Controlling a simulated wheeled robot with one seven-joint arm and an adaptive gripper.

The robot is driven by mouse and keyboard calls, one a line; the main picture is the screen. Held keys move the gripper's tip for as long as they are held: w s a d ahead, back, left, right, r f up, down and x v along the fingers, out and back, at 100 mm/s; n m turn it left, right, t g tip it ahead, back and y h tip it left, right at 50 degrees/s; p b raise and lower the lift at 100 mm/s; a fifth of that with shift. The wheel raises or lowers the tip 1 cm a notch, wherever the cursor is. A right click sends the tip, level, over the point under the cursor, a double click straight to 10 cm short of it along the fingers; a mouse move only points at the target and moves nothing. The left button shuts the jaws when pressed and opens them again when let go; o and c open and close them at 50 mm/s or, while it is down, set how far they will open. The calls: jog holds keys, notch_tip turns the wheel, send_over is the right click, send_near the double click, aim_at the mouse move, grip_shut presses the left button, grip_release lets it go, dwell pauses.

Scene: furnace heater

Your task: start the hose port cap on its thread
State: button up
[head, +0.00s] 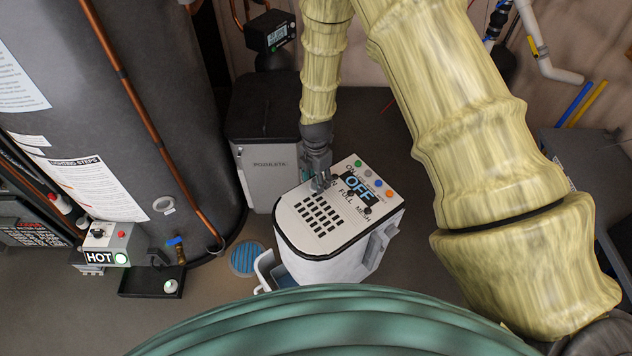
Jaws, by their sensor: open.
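My gripper (320,185) points down over the top of a white machine (345,262) with a grille, coloured buttons and a display reading OFF. Its fingers are small in the picture, and I see nothing held between them. I cannot tell whether the fingertips touch the machine's top. I cannot make out for certain the hose port, its thread or its cap. A brass drain valve (181,257) with a blue handle sits low on the grey tank at the left. A small round whitish and green item (171,286) is at the black tray (140,283) below it; I cannot tell what it is.
The tall grey tank (170,120) with a copper pipe fills the left. A grey cabinet (262,165) stands behind the white machine. A blue floor drain (247,258) lies between tank and machine. A dark bench (590,160) is at the right.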

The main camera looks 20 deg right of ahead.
jog(key=c, duration=0.9)
jog(key=shift+c, duration=0.2)
jog(key=shift+w+r, duration=0.1)
jog(key=shift+r, duration=0.7)
notch_tip(320, 180, up, 2)
jog(key=shift+r+b, duration=0.1)
jog(key=shift+b, duration=0.3)
jog(key=s+a, duration=0.2)
jog(key=s, duration=0.3)
jog(key=s+a+r+b, duration=0.1)
jog(key=s+a, duration=0.1)
jog(key=s, duration=0.3)
jog(key=s+a, duration=0.2)
jog(key=s, duration=0.3)
jog(key=shift+r+b, duration=0.15)
jog(key=shift+b, duration=0.25)
